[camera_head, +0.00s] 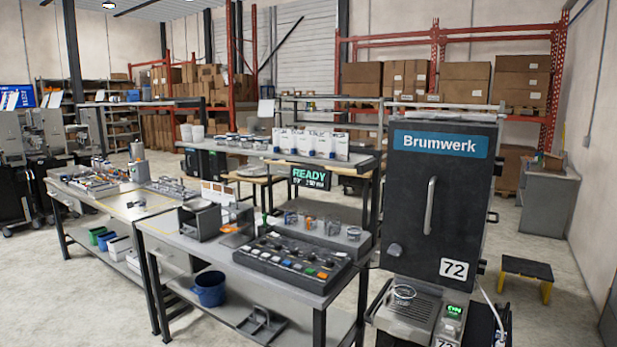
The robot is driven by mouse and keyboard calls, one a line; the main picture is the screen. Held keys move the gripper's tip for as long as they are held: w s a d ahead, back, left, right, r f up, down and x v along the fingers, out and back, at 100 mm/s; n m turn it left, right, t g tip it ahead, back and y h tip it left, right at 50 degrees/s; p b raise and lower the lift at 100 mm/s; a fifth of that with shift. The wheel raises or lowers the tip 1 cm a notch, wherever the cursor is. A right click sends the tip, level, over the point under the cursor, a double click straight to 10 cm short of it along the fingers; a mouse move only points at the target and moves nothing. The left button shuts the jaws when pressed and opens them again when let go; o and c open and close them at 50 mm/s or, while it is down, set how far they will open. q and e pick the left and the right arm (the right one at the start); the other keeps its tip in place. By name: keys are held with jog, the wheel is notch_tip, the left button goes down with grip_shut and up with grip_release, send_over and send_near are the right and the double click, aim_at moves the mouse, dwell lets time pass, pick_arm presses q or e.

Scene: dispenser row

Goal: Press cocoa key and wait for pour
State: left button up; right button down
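A tall dark machine marked Brumwerk (436,185) with a 72 label stands at the right. A clear cup (403,293) stands on the slatted tray (408,312) at its base. A small panel with a lit green display (454,311) sits to the right of the tray. No key marked cocoa can be read; the panel's markings are too small. I cannot tell whether the cup holds anything, and no stream shows above it. Neither of my grippers is in view.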

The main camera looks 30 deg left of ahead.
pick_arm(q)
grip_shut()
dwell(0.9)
